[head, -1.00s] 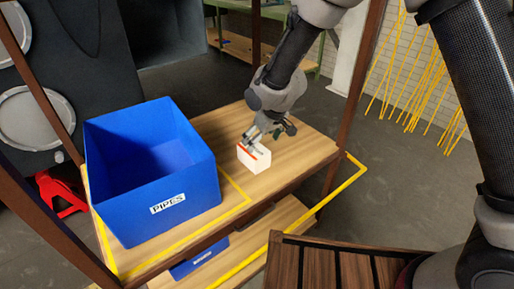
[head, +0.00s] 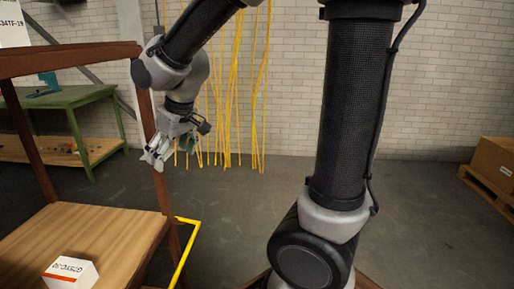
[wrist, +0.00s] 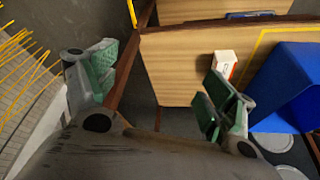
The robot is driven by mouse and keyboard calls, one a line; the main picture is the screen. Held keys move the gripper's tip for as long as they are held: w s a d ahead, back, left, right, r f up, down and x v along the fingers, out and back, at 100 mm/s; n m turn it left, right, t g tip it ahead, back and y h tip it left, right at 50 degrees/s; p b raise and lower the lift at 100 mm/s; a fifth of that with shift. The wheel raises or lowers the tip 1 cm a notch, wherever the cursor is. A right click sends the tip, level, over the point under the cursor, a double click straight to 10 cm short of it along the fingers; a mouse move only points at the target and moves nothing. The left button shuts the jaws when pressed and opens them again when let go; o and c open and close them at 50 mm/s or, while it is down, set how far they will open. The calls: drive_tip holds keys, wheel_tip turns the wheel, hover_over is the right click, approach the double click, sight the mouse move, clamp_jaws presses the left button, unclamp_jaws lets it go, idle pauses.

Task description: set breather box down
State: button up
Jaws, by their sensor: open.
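The breather box is a small white box (head: 70,273) with a red-orange stripe and dark lettering. It sits on the wooden shelf top (head: 95,232) at the lower left of the head view. In the wrist view the white box (wrist: 224,65) rests on the wood near the blue bin, beyond one finger.
A blue bin (wrist: 290,85) stands beside the box. A dark red post (head: 160,185) rises at the shelf corner, close to my gripper. A yellow rail (head: 184,250) runs along the shelf side. Yellow hanging strands (head: 235,100) are behind my gripper. Open floor (head: 230,210) lies to the right.

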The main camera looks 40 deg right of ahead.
drive_tip(key=s+d+r+m, duration=0.2)
drive_tip(key=s+d, duration=0.6)
drive_tip(key=s, duration=0.2)
drive_tip(key=s+d+r+m+h, duration=0.1)
drive_tip(key=s+d+r+m, duration=0.1)
drive_tip(key=s+d, duration=0.6)
drive_tip(key=shift+s+d+r+m+h, duration=0.3)
drive_tip(key=shift+s+d, duration=0.1)
drive_tip(key=shift+s, duration=0.65)
